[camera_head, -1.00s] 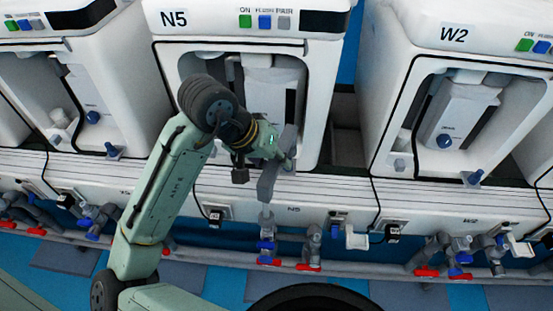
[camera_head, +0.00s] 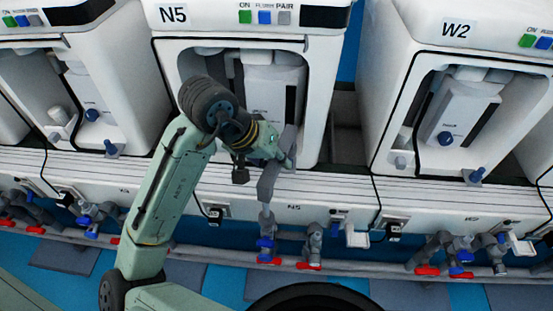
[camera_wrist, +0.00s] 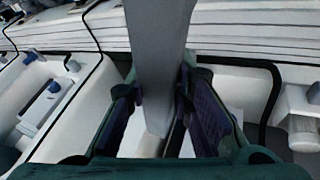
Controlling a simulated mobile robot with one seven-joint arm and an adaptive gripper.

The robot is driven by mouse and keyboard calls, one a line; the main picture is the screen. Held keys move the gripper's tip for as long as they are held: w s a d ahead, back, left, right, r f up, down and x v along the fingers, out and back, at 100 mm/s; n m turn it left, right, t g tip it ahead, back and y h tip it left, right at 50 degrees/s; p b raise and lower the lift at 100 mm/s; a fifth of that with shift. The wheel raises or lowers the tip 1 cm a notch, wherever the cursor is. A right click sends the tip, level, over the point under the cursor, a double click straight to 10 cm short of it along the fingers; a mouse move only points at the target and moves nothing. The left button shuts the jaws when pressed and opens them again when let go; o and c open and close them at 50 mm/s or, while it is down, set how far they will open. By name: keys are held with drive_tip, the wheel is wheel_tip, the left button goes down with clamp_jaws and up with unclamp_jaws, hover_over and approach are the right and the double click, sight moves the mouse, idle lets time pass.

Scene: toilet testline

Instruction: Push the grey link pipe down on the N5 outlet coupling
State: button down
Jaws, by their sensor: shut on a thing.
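The grey link pipe (camera_head: 268,183) stands nearly upright, slightly tilted, in front of the N5 station (camera_head: 250,35). My gripper (camera_head: 284,158) is shut on the upper part of the pipe. In the wrist view the pipe (camera_wrist: 157,50) passes between the two dark finger pads of my gripper (camera_wrist: 163,105). The pipe's lower end is right above the N5 outlet coupling (camera_head: 266,222), a grey fitting over a blue-handled valve. The two look in line and meet or nearly meet; I cannot tell whether the pipe is seated.
A second grey valve fitting (camera_head: 313,243) with a red handle stands right of the coupling. A white ledge (camera_head: 345,193) with sockets and black cables runs behind. The W2 station (camera_head: 450,60) is at the right. A grey pipe rail runs low along the front.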

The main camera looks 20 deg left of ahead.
drive_tip(key=shift+f+b, duration=0.95)
drive_tip(key=shift+f, duration=0.25)
drive_tip(key=c, duration=1.3)
unclamp_jaws()
drive_tip(key=shift+c, duration=0.2)
drive_tip(key=v, duration=1.2)
drive_tip(key=shift+a, duration=0.1)
